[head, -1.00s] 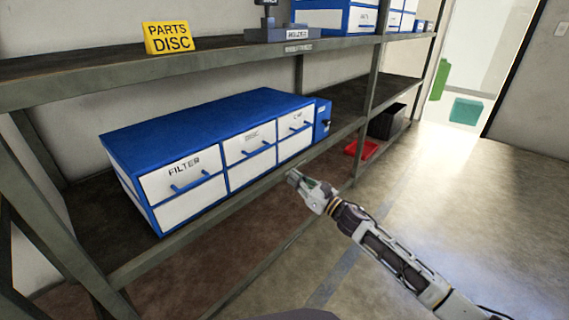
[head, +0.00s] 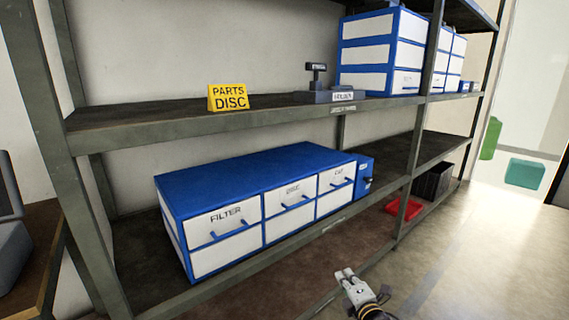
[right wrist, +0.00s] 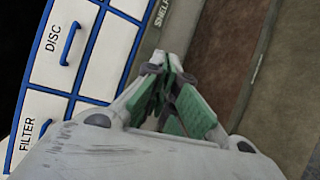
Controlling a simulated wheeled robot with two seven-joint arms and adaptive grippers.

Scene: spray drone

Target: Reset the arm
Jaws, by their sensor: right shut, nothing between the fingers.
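My right gripper (head: 346,274) shows at the bottom of the head view, in front of the shelf's lower board and apart from it. It is shut and empty. In the right wrist view its green-padded fingers (right wrist: 166,75) meet at the tips with nothing between them. The blue and white drawer cabinet (head: 260,165) stands on the lower board, left of and beyond the gripper. Its drawers are labelled FILTER, DISC and a third word too small to read surely, and all look closed. My left gripper is not in view.
The metal shelf's upper board (head: 170,130) holds a yellow PARTS DISC sign (head: 229,98), a grey holder (head: 325,95) and blue-white drawer units (head: 379,54). A red tray (head: 403,208) and a dark bin (head: 433,181) sit farther right. Open floor (head: 470,255) lies at the right.

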